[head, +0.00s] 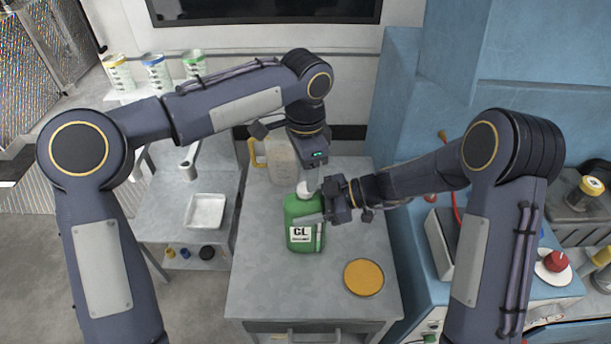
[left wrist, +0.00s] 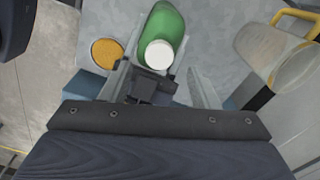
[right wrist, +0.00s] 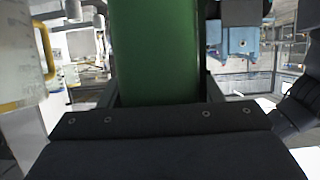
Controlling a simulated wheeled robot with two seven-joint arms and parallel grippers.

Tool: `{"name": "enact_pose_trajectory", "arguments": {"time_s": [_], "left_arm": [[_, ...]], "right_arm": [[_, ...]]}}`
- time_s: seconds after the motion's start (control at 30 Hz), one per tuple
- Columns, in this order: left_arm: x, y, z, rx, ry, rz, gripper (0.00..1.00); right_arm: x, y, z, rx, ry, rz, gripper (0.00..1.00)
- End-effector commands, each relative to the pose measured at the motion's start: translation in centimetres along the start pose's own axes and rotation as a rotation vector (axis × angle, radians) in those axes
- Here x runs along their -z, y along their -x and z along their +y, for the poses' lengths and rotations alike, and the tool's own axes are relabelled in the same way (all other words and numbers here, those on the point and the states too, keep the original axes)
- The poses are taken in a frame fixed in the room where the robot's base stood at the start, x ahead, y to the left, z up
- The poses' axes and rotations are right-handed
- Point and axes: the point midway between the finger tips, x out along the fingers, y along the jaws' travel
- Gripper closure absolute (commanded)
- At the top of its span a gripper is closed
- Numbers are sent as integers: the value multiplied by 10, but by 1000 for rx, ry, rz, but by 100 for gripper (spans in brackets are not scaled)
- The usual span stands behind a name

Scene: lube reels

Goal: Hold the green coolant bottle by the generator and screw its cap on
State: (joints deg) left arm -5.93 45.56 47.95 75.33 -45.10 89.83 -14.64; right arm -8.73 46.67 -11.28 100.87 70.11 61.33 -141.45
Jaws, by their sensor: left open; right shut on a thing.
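The green coolant bottle (head: 294,240) stands upright on the grey table, its "CL" label facing me. A white cap (head: 304,190) sits at the bottle's top; in the left wrist view the cap (left wrist: 158,54) shows at the bottle's neck, but how far it is threaded I cannot tell. My left gripper (head: 311,186) points down just above the bottle, open, its fingers on either side of the cap and apart from it. My right gripper (head: 314,222) comes in from the right and is shut on the bottle's body (right wrist: 155,55), which fills the middle of the right wrist view.
A translucent jug with a yellow handle (head: 284,160) stands behind the bottle. An orange round disc (head: 363,277) lies at front right on the table (head: 262,300). The table's front left is clear.

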Motion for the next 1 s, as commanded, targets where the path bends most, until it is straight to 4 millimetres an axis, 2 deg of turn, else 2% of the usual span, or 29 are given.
{"name": "enact_pose_trajectory", "arguments": {"time_s": [0.3, 0.7, 1.0], "left_arm": [[0, 2, 0, -1, 18, -1, 43], [0, 34, 0, -2, 432, -2, 43], [0, 35, 0, -1, 453, -3, 43]], "right_arm": [[1, 0, 0, 0, 0, 2, 100], [1, 0, 0, 0, 1, 2, 100], [1, 0, 0, 0, 1, 2, 100]]}}
